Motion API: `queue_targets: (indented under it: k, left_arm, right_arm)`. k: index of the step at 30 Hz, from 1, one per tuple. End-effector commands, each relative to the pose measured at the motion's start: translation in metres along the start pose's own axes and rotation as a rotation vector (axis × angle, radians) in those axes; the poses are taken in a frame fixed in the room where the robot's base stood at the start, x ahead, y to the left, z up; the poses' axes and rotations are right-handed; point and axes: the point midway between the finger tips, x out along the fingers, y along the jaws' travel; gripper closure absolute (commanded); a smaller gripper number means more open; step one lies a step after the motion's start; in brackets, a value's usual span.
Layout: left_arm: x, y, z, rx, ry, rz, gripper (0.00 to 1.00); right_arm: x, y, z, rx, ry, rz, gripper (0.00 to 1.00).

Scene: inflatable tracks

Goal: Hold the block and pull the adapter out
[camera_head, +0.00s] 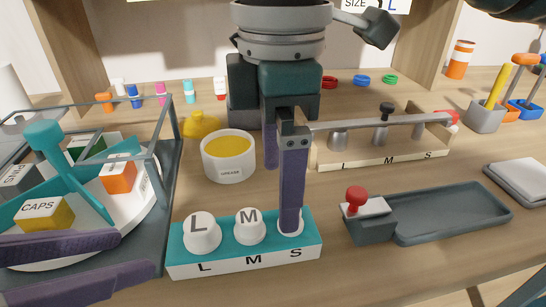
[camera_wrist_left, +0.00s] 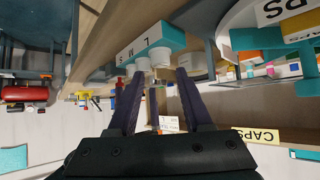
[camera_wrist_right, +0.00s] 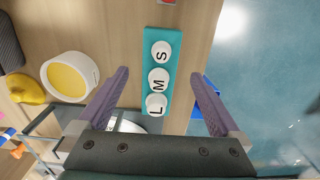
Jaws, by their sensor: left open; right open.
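A teal block (camera_head: 245,255) marked L, M, S lies on the table and carries three white round adapters, L (camera_head: 202,233), M (camera_head: 250,226) and S, all seated. My right gripper (camera_head: 280,198) points down over the S end and is open; one finger hides much of the S adapter (camera_wrist_right: 160,52). In the right wrist view the block (camera_wrist_right: 150,40) lies between the fingers, below them, with no visible contact. My left gripper (camera_head: 130,242) is open and empty, low left of the block. In the left wrist view the block (camera_wrist_left: 138,48) shows beyond its fingertips.
A rotating bin stand (camera_head: 165,215) is at the left, close to my left gripper. A grease tub (camera_head: 228,172) stands behind the block. A rack (camera_head: 385,155) marked L, M, S is at the back right. A grey tray (camera_head: 450,212) lies to the right.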

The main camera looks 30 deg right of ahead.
Motion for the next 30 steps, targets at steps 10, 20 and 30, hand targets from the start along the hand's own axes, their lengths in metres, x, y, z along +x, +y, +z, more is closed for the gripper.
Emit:
queue_targets:
  k: [10,20,30]
  left_arm:
    - [0.0,0.0,0.0,0.0,0.0,0.0,0.5]
    - [0.0,0.0,0.0,0.0,0.0,0.0,0.5]
    - [0.0,0.0,0.0,0.0,0.0,0.0,0.5]
  right_arm:
    - [0.063,-0.001,0.0,0.001,-0.001,-0.003,0.0]
    - [0.086,-0.001,-0.001,0.0,0.002,0.0,0.0]
    - [0.086,-0.001,-0.001,0.0,0.002,0.001,0.16]
